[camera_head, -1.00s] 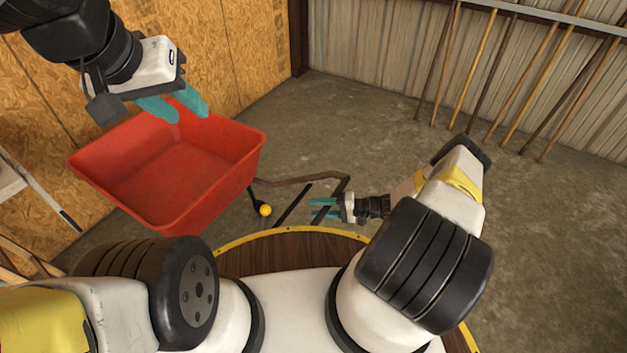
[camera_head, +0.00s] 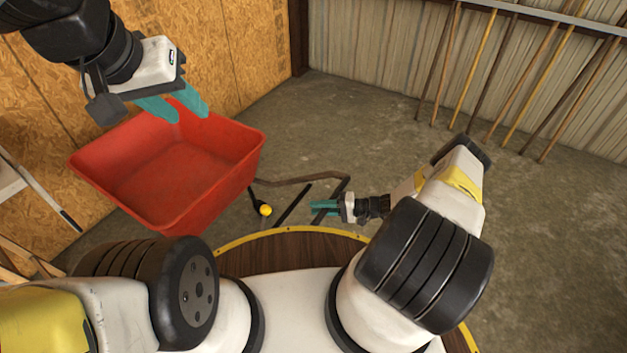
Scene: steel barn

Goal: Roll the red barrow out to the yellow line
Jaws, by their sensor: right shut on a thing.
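The red barrow (camera_head: 205,195) stands at the left, its tray open and empty. Dark bars and a bent brown handle (camera_head: 300,179) reach right from under it, and a black piece with a yellow ball end (camera_head: 265,210) shows beside the tray. My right gripper (camera_head: 322,207) is shut on a dark bar of the barrow's handle. My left gripper (camera_head: 188,112) is open and empty, its teal fingers apart above the tray's far rim. The barrow's wheel is hidden. I see no yellow line on the floor.
Several long-handled tools (camera_head: 482,75) lean on the corrugated wall at the back right. A chipboard wall (camera_head: 215,45) rises close behind the barrow. Pale and wooden pieces (camera_head: 20,190) stand at the left edge. The concrete floor (camera_head: 370,135) is clear at the middle and right.

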